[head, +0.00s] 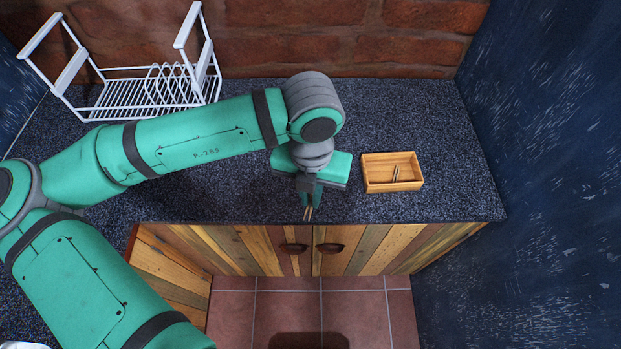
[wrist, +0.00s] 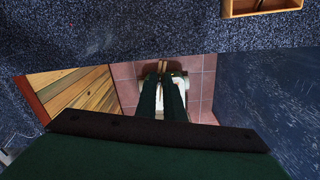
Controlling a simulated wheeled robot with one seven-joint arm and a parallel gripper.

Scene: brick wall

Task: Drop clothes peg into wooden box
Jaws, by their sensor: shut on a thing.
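My gripper (head: 311,197) points down near the front edge of the counter, left of the wooden box. It is shut on a small brown clothes peg (head: 308,213), whose ends stick out past the fingertips. In the wrist view the peg (wrist: 163,67) shows between the tips of my gripper (wrist: 161,78), with the floor behind it. The open wooden box (head: 376,188) sits on the counter to the right of my gripper, and another peg-like piece (head: 396,173) lies inside it. The box (wrist: 268,13) is partly cut off at the top right of the wrist view.
A white wire dish rack (head: 120,97) stands at the back left of the dark speckled counter (head: 400,120). A brick wall (head: 340,45) is behind and a dark blue wall (head: 550,150) is at the right. The counter around the box is clear.

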